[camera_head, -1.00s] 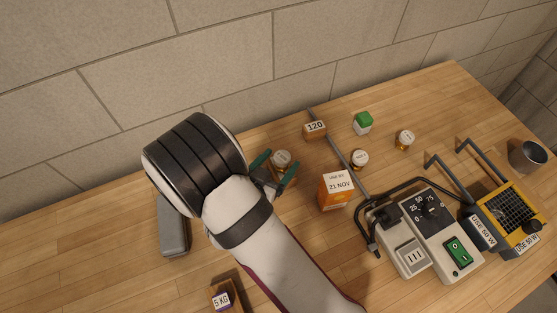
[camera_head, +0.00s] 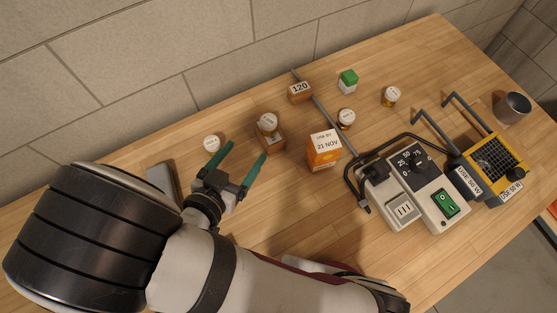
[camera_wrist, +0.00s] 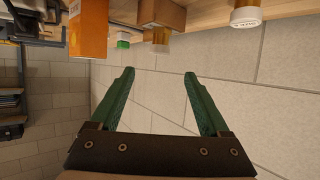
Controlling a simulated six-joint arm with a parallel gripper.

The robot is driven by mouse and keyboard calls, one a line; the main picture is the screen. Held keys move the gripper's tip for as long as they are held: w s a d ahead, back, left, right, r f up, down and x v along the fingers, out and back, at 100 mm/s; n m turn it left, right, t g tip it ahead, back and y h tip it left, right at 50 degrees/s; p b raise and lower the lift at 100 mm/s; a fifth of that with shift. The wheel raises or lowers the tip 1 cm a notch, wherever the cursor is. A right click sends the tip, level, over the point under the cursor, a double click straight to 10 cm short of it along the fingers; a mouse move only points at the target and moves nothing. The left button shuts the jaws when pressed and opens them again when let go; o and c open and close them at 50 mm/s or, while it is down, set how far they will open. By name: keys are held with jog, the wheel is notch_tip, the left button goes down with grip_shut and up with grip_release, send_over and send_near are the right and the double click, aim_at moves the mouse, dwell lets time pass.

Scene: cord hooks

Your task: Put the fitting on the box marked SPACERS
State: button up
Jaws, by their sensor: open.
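I cannot read the word SPACERS in any view, and cannot tell for certain which piece is the fitting. A small white-topped amber piece (camera_head: 267,122) appears to stand upright on a small brown wooden box (camera_head: 273,140); that box (camera_wrist: 163,13) and the piece (camera_wrist: 160,38) also show upside down in the wrist view. A similar piece (camera_head: 211,143) stands left of it, also in the wrist view (camera_wrist: 246,15). My gripper (camera_head: 248,149) is open and empty, its green fingers pointing toward the box, apart from the piece; its fingers also show in the wrist view (camera_wrist: 160,72).
Near the box are an orange carton (camera_head: 323,150), a block marked 120 (camera_head: 300,91), a green-topped block (camera_head: 348,81) and two more white-topped pieces (camera_head: 346,119) (camera_head: 391,96). A control unit (camera_head: 420,185), yellow-framed device (camera_head: 495,160) and cup (camera_head: 513,107) stand right. A grey case (camera_head: 162,178) is partly hidden.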

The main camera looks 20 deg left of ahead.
jog(key=w+a+r+m+g+y, duration=0.2)
jog(key=w+r+m+g+y, duration=0.1)
jog(key=w+g+y, duration=0.25)
jog(key=s+d+r+n+g+y, duration=0.1)
jog(key=d+r+g, duration=0.35)
jog(key=d, duration=0.25)
jog(key=s+d+r+m+g+h, duration=0.1)
jog(key=s+d, duration=0.5)
jog(key=d, duration=0.2)
jog(key=s+d+r+m+g+h, duration=0.1)
jog(key=s+d+r+g+h, duration=0.1)
jog(key=s+d, duration=0.5)
jog(key=shift+s+d+g, duration=0.25)
jog(key=shift+d+g, duration=0.05)
jog(key=shift+d, duration=0.55)
